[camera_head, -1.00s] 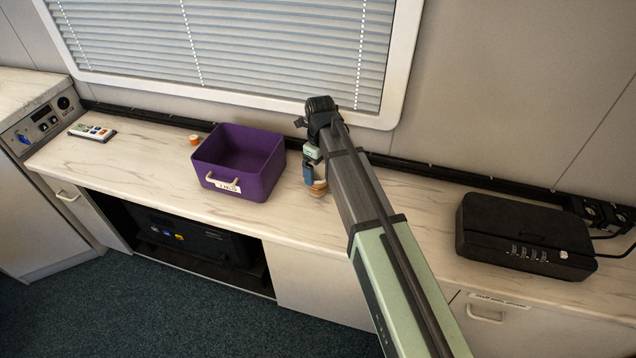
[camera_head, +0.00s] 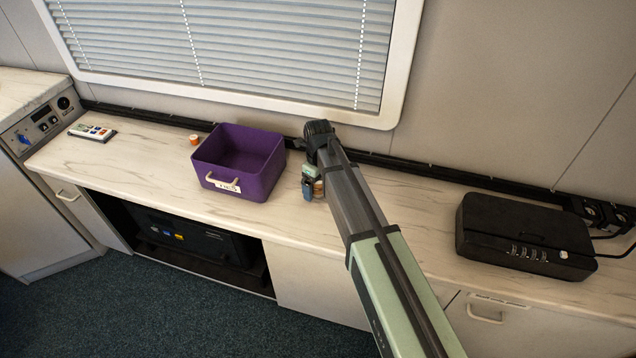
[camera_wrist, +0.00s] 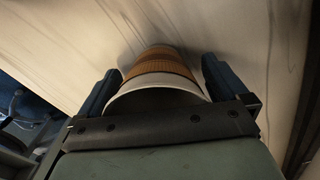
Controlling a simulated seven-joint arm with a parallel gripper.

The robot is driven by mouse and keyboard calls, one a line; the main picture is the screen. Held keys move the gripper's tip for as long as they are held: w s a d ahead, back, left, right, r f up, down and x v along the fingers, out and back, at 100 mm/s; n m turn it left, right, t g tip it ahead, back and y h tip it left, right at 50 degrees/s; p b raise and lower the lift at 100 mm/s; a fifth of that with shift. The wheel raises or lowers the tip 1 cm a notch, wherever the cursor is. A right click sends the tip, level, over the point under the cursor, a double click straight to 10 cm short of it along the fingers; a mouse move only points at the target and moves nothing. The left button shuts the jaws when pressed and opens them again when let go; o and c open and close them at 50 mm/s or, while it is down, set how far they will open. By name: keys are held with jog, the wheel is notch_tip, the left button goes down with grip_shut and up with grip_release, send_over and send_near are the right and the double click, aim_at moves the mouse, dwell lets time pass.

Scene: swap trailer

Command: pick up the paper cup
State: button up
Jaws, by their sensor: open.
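The paper cup (camera_wrist: 162,68) has a white rim and a brown ribbed sleeve. In the wrist view it stands between the two dark blue fingers of my gripper (camera_wrist: 160,88), with a narrow gap visible by the right finger. My gripper is open around it. In the head view my gripper (camera_head: 310,188) is low over the counter, right of the purple bin, and only a small tan piece of the cup (camera_head: 319,187) shows beside it. My arm hides the rest of the cup there.
The purple bin (camera_head: 272,178) with a white handle stands just left of my gripper. A black lockbox (camera_head: 522,240) sits at the right. The wall and window are close behind.

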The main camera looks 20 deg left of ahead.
jog(key=shift+c, duration=0.3)
jog(key=c, duration=0.9)
jog(key=shift+r, duration=0.1)
